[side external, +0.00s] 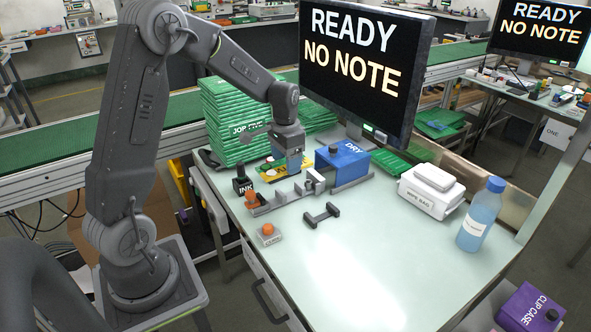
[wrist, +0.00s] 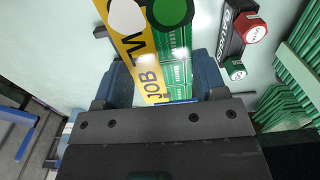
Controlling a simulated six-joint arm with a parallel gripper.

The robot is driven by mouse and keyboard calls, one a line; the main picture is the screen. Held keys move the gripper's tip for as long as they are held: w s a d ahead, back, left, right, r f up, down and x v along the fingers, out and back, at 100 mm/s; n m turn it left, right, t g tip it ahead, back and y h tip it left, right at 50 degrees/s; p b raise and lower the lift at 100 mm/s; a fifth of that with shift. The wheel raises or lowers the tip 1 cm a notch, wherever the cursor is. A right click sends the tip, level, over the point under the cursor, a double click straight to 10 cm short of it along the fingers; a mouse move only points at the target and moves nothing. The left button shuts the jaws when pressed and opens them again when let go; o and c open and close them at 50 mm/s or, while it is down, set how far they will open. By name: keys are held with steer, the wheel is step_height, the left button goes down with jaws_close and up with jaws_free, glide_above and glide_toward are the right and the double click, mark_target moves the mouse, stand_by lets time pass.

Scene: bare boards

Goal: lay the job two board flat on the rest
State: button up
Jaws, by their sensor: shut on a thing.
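The job two board (wrist: 165,62) is green with a yellow strip reading "JOB TW" and white and green discs. My gripper (wrist: 165,88) is shut on it, with a blue finger at either side. In the side view my gripper (side external: 288,165) is over the back left of the bench, with the board's yellow-green edge (side external: 268,170) showing beside and below it. Whether the board touches anything beneath is unclear. A small dark H-shaped stand (side external: 322,213), possibly the rest, is empty on the bench in front.
A grey railed fixture (side external: 285,196), ink bottle (side external: 242,186) and orange-button box (side external: 268,235) are near the left edge. Behind are stacked green boards (side external: 228,110), the blue DRY box (side external: 345,163) and a monitor (side external: 362,60). The front bench (side external: 370,265) is clear.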

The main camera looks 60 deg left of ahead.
steer(key=w, duration=0.1)
steer(key=w+a, duration=0.1)
steer(key=w, duration=0.1)
steer(key=shift+w+a+f, duration=0.2)
steer(key=shift+w+a, duration=0.15)
steer(key=shift+f, duration=0.1)
steer(key=shift+f, duration=4)
steer(key=shift+f, duration=0.4)
steer(key=o, duration=1)
step_height(320, 180, up, 14)
steer(key=shift+f, duration=0.1)
